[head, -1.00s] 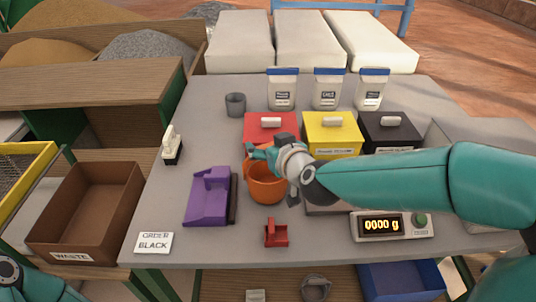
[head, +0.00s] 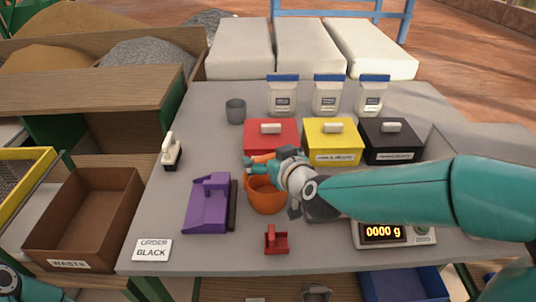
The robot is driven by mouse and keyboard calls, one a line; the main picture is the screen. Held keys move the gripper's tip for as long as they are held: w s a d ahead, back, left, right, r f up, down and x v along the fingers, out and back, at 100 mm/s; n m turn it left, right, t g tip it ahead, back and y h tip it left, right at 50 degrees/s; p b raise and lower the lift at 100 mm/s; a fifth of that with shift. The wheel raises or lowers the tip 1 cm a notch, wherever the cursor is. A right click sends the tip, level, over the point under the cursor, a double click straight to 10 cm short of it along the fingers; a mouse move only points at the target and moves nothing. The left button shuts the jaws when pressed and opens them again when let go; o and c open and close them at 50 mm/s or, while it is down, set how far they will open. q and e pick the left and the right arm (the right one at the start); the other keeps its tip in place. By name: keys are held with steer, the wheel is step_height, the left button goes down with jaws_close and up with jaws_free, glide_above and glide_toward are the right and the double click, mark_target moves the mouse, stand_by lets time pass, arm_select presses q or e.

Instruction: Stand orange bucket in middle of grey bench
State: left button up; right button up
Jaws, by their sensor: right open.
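The orange bucket (head: 266,200) stands upright on the grey bench (head: 205,255), near the middle of its front half. My right arm reaches in from the right, and its gripper (head: 257,170) is at the bucket's rim, over the far side. The gripper is open; whether its fingers touch the rim I cannot tell. The arm and gripper hide the bucket's upper right part. My left gripper is not in view; only a bit of the left arm shows at the lower left corner.
A purple dustpan-like tool (head: 208,205) lies left of the bucket, and a small red scoop (head: 276,241) lies in front. A scale (head: 390,234) reading 0000 g is at right. Red (head: 271,138), yellow (head: 332,142) and black (head: 392,142) lidded boxes stand behind.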

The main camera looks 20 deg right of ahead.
steer(key=p+v, duration=0.2)
steer(key=v, duration=0.9)
steer(key=shift+s, duration=0.15)
steer(key=shift+d, duration=0.1)
